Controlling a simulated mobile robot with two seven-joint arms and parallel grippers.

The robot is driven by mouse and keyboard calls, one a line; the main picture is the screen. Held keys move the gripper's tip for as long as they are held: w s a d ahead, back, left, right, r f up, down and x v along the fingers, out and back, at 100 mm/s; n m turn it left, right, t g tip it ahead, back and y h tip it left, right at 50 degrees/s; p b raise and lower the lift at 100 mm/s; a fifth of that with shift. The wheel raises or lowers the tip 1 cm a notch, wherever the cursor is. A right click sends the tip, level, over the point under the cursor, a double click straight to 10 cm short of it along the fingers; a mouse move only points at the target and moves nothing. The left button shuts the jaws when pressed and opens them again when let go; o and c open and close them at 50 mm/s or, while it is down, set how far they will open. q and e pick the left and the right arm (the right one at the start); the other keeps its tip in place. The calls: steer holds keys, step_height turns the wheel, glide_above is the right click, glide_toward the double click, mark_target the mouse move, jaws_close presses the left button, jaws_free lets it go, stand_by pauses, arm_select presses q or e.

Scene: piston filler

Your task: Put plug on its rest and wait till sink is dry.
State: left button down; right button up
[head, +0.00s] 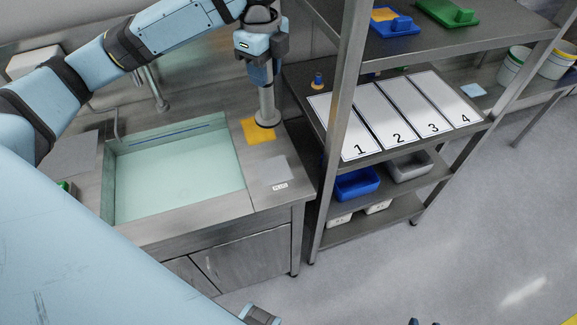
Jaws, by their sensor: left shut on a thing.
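My left gripper (264,78) is shut on the upper end of the plug (267,104), a grey upright tube with a wider round foot. The foot is over or on the back part of a yellow cloth (260,134) right of the sink; I cannot tell whether it touches. The plug's rest looks to be the flat grey plate (268,169) with a small "PLUG" label, nearer than the cloth and bare. The sink (109,180) holds pale green, see-through liquid (180,177) over a broad area; its drain is not visible. My right gripper is not clearly in view.
A metal shelf rack (352,90) stands close right of the plug, its front post near my gripper. A tap (155,92) stands behind the sink.

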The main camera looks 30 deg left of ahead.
arm_select(q)
step_height(320, 180, down, 20)
steer(key=shift+d+r, duration=0.15)
stand_by(0.5)
steer(key=c, duration=0.8)
jaws_free()
